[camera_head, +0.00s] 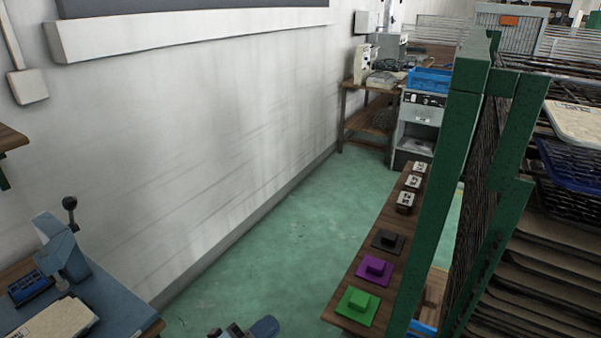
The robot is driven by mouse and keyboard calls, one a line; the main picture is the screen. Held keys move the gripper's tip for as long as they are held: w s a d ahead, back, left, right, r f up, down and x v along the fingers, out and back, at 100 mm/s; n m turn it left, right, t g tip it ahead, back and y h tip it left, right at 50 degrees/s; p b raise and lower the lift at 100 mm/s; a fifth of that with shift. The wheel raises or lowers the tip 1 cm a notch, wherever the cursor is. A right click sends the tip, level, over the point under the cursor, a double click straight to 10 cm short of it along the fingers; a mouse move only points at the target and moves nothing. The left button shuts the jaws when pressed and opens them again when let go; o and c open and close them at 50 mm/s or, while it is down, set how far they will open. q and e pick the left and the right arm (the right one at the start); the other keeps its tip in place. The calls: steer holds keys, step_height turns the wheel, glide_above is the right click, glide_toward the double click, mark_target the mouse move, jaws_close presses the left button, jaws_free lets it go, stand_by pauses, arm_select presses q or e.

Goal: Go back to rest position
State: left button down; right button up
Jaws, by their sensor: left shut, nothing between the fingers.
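My left gripper (232,330) shows only in part at the bottom edge, left of the middle, above the green floor. It is shut with nothing in it, and it touches nothing that I can see. The rest of the left arm is cut off by the frame. My right gripper is out of view.
A wooden bench (348,313) on the right holds a green block (357,305), a purple block (375,270), a black block (388,241) and small white items. A green rack (435,215) stands beside it. A blue-topped table (115,298) is at lower left. The floor (285,255) between is clear.

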arm_select(q)
steer(key=s+a+f+n+g+y, duration=0.2)
steer(key=s+a+f+n+y, duration=0.4)
steer(key=s+f+n, duration=0.4)
steer(key=s+a+f+n+g+y, duration=0.1)
steer(key=s+a+f+n+y, duration=0.55)
steer(key=n, duration=0.55)
step_height(320, 180, up, 10)
steer(key=w+p, duration=0.1)
steer(key=p, duration=1.1)
steer(key=shift+a+h, duration=0.35)
steer(key=shift+a, duration=0.1)
